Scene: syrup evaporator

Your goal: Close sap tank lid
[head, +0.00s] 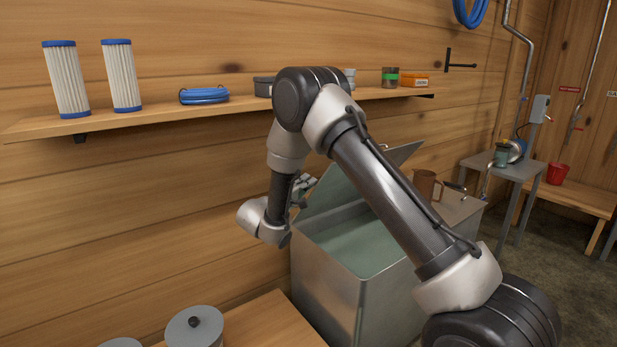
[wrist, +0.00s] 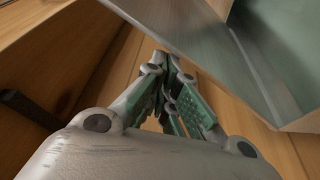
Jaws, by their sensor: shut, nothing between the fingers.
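The sap tank (head: 327,285) is a metal box with an open top and a pale green inside. Its lid (head: 345,188) stands raised and tilted up along the wall side. My gripper (head: 306,183) is at the lid's left edge, partly behind my arm in the head view. In the wrist view my gripper (wrist: 172,68) is shut with nothing between its fingers. A grey metal panel (wrist: 180,30), which looks like the lid, runs close past the fingertips. I cannot tell whether they touch it.
A wall shelf (head: 150,120) above holds filters (head: 122,76), a blue hose coil (head: 204,95) and small containers. A brown mug (head: 426,185) stands right of the tank. A lidded pot (head: 194,327) is at the lower left. A side table (head: 505,168) stands further right.

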